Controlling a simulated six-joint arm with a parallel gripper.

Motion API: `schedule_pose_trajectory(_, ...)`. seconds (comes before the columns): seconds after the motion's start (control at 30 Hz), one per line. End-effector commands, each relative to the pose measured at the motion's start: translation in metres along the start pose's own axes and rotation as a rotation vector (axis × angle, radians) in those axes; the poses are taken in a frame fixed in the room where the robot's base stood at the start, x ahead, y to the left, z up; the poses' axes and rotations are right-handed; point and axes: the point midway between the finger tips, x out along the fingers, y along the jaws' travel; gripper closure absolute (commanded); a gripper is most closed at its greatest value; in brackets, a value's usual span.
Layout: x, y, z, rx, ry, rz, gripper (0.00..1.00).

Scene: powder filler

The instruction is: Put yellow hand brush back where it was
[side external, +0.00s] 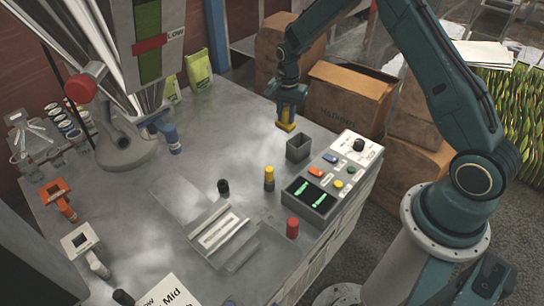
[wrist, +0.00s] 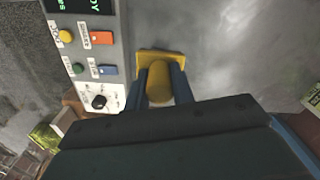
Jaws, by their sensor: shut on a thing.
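The yellow hand brush (side external: 286,127) is held in my gripper (side external: 287,113) near the far right edge of the grey table, just left of the cardboard boxes. In the wrist view, the brush (wrist: 161,57) shows its wide yellow part beyond the fingertips and its round handle between the two fingers of my gripper (wrist: 159,80). My gripper is shut on the handle and points down. I cannot tell whether the brush touches the table or hangs just above it.
A small dark open box (side external: 299,147) stands close to the brush. The control panel (side external: 352,146) with coloured buttons sits to its right. A yellow and black cylinder (side external: 269,178) and a red one (side external: 292,228) stand nearer. Table (side external: 235,140) left of the brush is clear.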

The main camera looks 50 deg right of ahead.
Motion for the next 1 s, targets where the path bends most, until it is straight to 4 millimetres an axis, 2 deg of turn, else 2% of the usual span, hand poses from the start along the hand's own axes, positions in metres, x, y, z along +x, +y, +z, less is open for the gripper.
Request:
schedule_pose_trajectory(0.17,0.016,0.0,0.0,0.0,-0.001,0.002,1.0)
schedule_pose_trajectory(0.8,0.131,0.0,0.0,0.0,-0.001,0.002,1.0)
schedule_pose_trajectory(1.0,0.155,0.0,0.0,0.0,0.0,0.001,1.0)
